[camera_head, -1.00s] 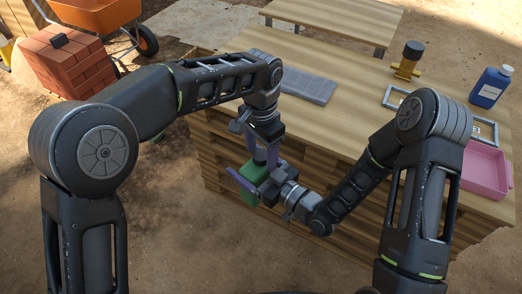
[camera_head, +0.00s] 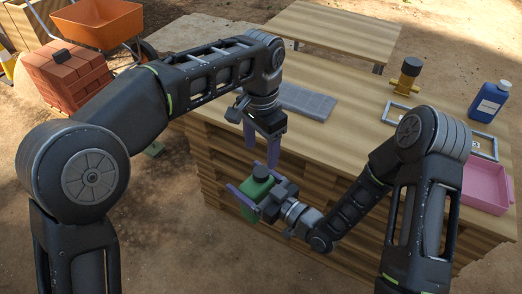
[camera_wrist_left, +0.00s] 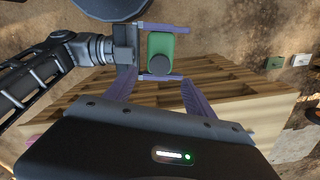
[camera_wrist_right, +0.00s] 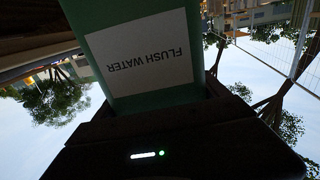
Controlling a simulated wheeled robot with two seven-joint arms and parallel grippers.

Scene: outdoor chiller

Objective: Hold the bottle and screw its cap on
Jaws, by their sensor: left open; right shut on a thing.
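The green bottle (camera_head: 248,201) stands about upright in front of the table, with its black cap (camera_head: 261,171) on its top. How tightly the cap sits cannot be told. My right gripper (camera_head: 247,203) is shut around the bottle's sides. The right wrist view shows the bottle (camera_wrist_right: 140,50) close up, its white label reading "FLUSH WATER". My left gripper (camera_head: 262,157) is open and empty just above the cap, its purple fingers pointing down. In the left wrist view the bottle (camera_wrist_left: 170,64) and cap (camera_wrist_left: 160,43) lie beyond the fingers.
The wooden table (camera_head: 345,125) is behind the bottle. On it are a grey slab (camera_head: 305,101), a black-and-yellow object (camera_head: 406,75), a blue bottle (camera_head: 489,101) and a pink tray (camera_head: 486,188). Bricks (camera_head: 70,75) and an orange wheelbarrow (camera_head: 100,25) stand at left.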

